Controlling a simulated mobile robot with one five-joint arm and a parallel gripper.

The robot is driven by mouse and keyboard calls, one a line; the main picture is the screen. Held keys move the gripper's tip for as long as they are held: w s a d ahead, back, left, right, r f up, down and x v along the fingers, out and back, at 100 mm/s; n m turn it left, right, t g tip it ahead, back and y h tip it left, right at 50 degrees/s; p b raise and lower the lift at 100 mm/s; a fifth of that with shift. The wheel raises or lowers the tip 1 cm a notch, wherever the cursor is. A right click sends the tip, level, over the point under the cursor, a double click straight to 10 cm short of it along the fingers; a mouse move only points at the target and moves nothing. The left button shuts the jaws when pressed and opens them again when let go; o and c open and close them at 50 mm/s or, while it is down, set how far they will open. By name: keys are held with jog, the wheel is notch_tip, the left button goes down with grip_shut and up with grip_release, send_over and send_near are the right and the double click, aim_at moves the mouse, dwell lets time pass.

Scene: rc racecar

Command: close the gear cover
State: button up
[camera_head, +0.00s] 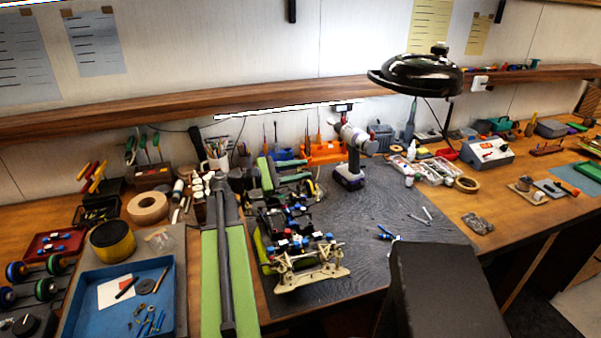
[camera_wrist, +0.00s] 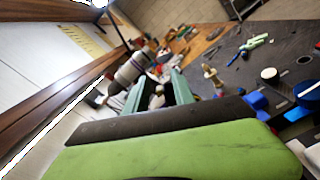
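The RC racecar (camera_head: 300,235) stands on the dark mat, with a pale front part, dark wheels or frame, and blue, red and white details. I cannot make out the gear cover for certain in either view. My gripper (camera_head: 280,172) is at the far side of the car, with green jaw parts set apart. In the wrist view, green and dark parts fill the bottom, and teal prongs (camera_wrist: 165,95) stand beyond them. I see nothing held.
A drill (camera_head: 352,160) stands beyond the car, close to my gripper. A black lamp (camera_head: 420,75) hangs above the bench. A blue tray (camera_head: 95,300) with small parts lies at the left. The mat (camera_head: 400,215) right of the car is mostly clear, with small tools.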

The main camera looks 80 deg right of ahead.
jog(key=shift+w+a, duration=0.1)
jog(key=shift+w, duration=0.05)
jog(key=v, duration=1.7)
jog(key=shift+a, duration=0.1)
